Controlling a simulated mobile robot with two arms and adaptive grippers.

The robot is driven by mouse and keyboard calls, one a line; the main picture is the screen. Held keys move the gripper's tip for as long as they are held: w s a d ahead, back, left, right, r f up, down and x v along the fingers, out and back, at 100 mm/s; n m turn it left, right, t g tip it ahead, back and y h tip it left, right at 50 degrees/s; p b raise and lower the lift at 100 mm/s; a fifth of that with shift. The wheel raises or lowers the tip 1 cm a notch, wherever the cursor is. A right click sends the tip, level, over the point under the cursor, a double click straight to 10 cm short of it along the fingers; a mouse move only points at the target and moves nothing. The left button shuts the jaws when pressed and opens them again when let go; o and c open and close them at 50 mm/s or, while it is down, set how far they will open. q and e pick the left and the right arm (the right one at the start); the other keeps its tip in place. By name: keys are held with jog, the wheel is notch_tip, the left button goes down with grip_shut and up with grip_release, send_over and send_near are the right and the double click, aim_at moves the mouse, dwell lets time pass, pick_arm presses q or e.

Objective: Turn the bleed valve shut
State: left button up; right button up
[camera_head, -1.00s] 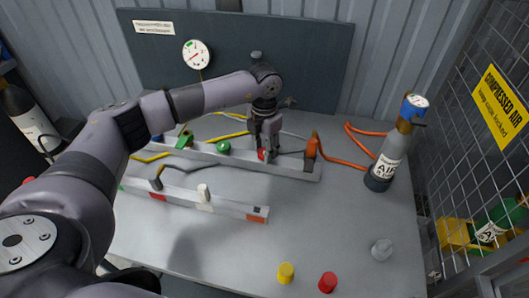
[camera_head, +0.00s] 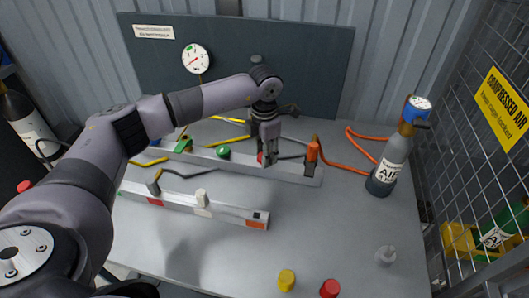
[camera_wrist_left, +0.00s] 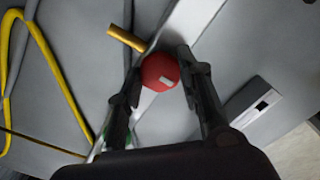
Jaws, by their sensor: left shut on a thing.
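A red knob (camera_wrist_left: 158,72) with a small pale mark sits on the rear grey rail (camera_head: 190,154). I take it for the bleed valve's knob. In the head view the knob (camera_head: 260,158) is mostly covered by my left gripper (camera_head: 267,156). That gripper reaches down from above and is shut on the knob, with one finger on either side of it in the wrist view. A green round knob (camera_head: 223,152) stands further left on the same rail. A pressure gauge (camera_head: 195,58) is on the dark back panel. My right gripper is not in view.
A front rail (camera_head: 180,205) lies nearer. An air bottle (camera_head: 391,160) stands at right. Yellow (camera_head: 287,280) and red (camera_head: 329,288) caps sit at the front edge. The front middle of the table is clear.

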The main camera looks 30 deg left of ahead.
pick_arm(q)
jog(key=o, duration=1.2)
jog(key=shift+c, duration=0.2)
notch_tip(320, 180, up, 12)
